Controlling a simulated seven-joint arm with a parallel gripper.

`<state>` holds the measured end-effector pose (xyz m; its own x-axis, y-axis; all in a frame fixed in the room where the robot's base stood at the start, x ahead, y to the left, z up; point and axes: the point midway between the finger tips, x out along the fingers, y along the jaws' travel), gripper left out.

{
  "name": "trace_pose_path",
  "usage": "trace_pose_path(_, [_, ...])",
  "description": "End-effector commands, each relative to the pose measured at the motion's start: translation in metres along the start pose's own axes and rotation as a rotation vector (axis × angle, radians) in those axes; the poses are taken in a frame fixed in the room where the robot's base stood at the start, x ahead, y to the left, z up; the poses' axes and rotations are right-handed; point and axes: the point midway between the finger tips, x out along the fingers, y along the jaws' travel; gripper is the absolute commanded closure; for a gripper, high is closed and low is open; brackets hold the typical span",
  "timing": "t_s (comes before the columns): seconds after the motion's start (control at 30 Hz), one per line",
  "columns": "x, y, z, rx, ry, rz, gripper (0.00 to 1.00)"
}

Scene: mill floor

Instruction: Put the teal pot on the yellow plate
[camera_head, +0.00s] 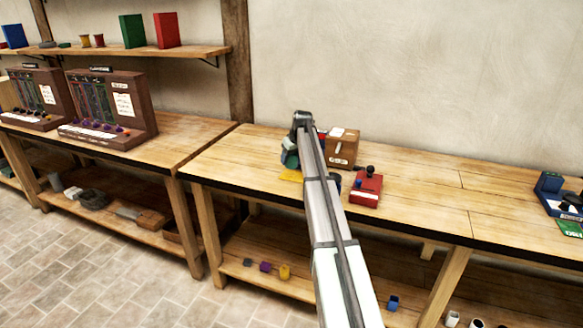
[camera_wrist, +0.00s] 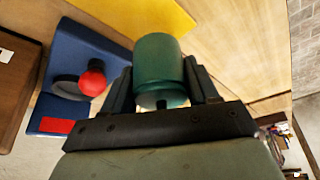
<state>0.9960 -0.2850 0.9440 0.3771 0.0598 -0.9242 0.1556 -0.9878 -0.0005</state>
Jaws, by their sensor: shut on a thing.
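The teal pot (camera_wrist: 160,62) sits between the two fingers of my gripper (camera_wrist: 162,84) in the wrist view, and the gripper is shut on it. In the head view the teal pot (camera_head: 291,159) shows at the end of my arm, partly covered by it. The yellow plate (camera_head: 290,176) lies on the bench just below the pot in the head view, partly hidden by my arm. In the wrist view the yellow plate (camera_wrist: 135,12) is at the top, beyond the pot. The pot looks apart from the plate; its height above the bench is hard to judge.
A blue box (camera_wrist: 75,62) with a red knob (camera_wrist: 93,80) is close on the left in the wrist view. A wooden box (camera_head: 342,150) and a red box with a black knob (camera_head: 366,189) stand right of my gripper. The bench (camera_head: 232,160) is clear to the left.

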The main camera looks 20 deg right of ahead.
Motion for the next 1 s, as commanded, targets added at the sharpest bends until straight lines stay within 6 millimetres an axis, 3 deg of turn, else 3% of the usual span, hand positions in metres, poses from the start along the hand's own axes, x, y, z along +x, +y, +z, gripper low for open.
trace_pose_path(0.43, [0.035, 0.0, 0.015, -0.001, 0.001, 0.0, 0.94])
trace_pose_path(0.87, [0.04, 0.0, 0.016, -0.001, 0.002, 0.0, 0.94])
trace_pose_path(0.9, [0.041, 0.0, 0.017, -0.001, 0.001, 0.0, 0.38])
trace_pose_path(1.0, [0.04, 0.0, 0.017, -0.001, 0.001, 0.0, 0.29])
